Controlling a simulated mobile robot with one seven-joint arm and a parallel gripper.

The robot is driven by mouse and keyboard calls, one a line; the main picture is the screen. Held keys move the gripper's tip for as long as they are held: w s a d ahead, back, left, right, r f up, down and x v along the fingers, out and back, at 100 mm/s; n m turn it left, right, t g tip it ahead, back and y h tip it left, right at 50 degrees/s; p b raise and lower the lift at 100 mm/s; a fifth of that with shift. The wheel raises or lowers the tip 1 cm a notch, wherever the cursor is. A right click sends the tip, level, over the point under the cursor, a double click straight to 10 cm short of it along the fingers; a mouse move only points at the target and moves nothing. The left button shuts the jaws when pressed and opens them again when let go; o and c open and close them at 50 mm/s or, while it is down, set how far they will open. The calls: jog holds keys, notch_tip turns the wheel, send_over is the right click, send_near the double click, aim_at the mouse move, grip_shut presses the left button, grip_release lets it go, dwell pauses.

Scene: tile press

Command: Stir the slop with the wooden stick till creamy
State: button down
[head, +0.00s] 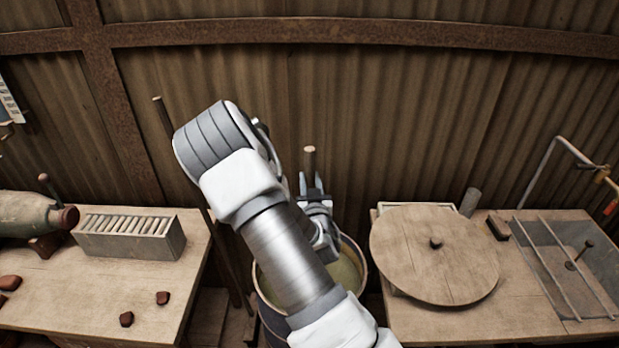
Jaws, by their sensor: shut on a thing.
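The wooden stick (310,158) shows as a short upright end above my gripper (311,184). My gripper is shut on the stick, over the bucket. The rest of the stick is hidden behind my gripper and arm. The bucket (361,262) stands between the two tables, with greenish-yellow slop (346,276) in it. My arm crosses in front and hides much of the bucket and the slop. I cannot see how far the stick reaches into the slop, nor how smooth the slop is.
A corrugated wall (400,110) stands close behind.

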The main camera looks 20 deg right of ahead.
notch_tip(320, 180, down, 21)
jog(key=b, duration=1.9)
jog(key=shift+r, duration=0.15)
jog(key=shift+w, duration=0.1)
